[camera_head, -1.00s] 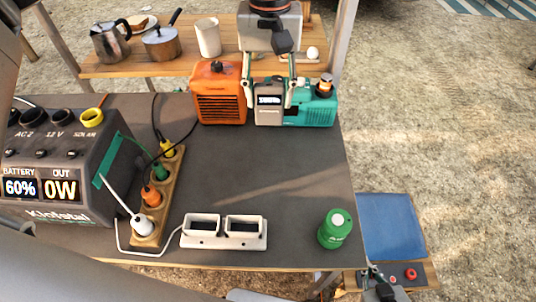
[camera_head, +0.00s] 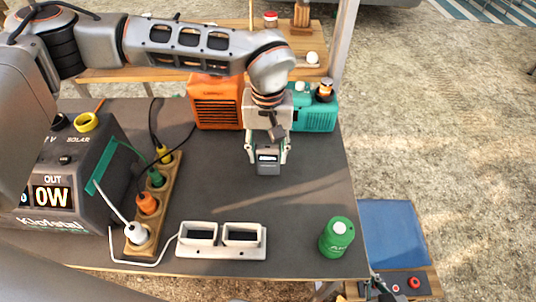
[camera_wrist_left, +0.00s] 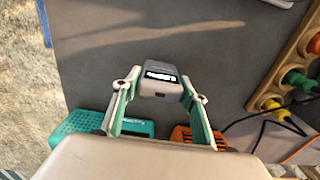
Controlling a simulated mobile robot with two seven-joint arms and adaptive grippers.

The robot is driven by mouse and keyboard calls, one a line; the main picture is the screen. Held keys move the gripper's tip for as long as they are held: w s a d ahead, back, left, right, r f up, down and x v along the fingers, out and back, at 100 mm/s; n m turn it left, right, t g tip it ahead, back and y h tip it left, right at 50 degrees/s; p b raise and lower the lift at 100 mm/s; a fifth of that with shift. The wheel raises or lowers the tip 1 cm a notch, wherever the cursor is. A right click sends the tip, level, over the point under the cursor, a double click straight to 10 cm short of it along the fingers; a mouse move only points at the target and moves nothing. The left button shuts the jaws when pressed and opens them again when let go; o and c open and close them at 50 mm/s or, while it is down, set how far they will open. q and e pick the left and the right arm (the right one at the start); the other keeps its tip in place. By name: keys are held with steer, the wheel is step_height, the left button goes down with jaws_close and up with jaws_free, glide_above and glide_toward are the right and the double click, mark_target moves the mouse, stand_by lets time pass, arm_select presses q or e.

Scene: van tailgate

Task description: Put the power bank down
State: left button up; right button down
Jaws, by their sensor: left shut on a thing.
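The power bank (camera_head: 268,160) is a small dark grey block with a lit white display. My left gripper (camera_head: 267,153) is shut on it, with a finger on each side, over the back middle of the dark table (camera_head: 290,205). In the left wrist view, the power bank (camera_wrist_left: 160,80) sits between the fingertips with its display showing. I cannot tell whether its underside touches the table.
An orange box (camera_head: 217,100) and a teal device (camera_head: 318,115) stand behind the gripper. A white two-slot holder (camera_head: 221,255), a wooden socket strip (camera_head: 162,187) and a power station (camera_head: 60,215) are left. A green canister (camera_head: 337,237) stands front right. The table's middle is clear.

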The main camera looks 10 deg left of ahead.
arm_select(q)
steer(key=shift+f, duration=0.6)
steer(key=o, duration=1.4)
steer(key=shift+f, duration=0.15)
step_height(320, 180, up, 11)
steer(key=shift+p, duration=0.5)
steer(key=shift+r, duration=0.65)
